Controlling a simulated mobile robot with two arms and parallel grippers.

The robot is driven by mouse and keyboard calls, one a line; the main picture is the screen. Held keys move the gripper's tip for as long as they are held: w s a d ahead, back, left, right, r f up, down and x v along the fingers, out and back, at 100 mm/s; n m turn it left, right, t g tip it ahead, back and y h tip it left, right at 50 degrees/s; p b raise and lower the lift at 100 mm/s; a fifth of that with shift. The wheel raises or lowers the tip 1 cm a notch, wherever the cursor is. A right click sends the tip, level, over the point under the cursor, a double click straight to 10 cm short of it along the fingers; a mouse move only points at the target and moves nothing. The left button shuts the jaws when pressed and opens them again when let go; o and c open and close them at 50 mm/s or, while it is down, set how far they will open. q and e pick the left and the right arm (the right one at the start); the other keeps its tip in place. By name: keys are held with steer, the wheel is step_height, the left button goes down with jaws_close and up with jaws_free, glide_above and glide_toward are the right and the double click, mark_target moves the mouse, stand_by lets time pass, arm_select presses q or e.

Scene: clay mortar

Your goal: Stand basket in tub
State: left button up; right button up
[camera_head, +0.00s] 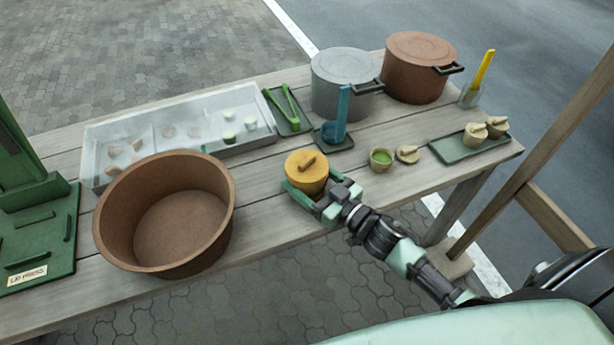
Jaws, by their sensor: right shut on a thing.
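The tub (165,215) is a wide, round, brown vessel at the left front of the table, open on top and empty. A small yellow-orange round container (306,172) with a bar-shaped handle on its lid stands upright at the middle front of the table, right of the tub and apart from it; it is the likeliest basket. My right gripper (316,200) is shut on it at its near lower side, and its fingers partly hide its base. My left gripper is not in view.
Behind are a pale compartment tray (180,128), green tongs (289,106) on a tray, a grey pot (340,84) and a brown pot (418,68). A green press (42,235) stands left of the tub. Small cups (381,159) sit at right.

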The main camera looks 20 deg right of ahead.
steer(key=shift+f, duration=0.1)
steer(key=o, duration=1.4)
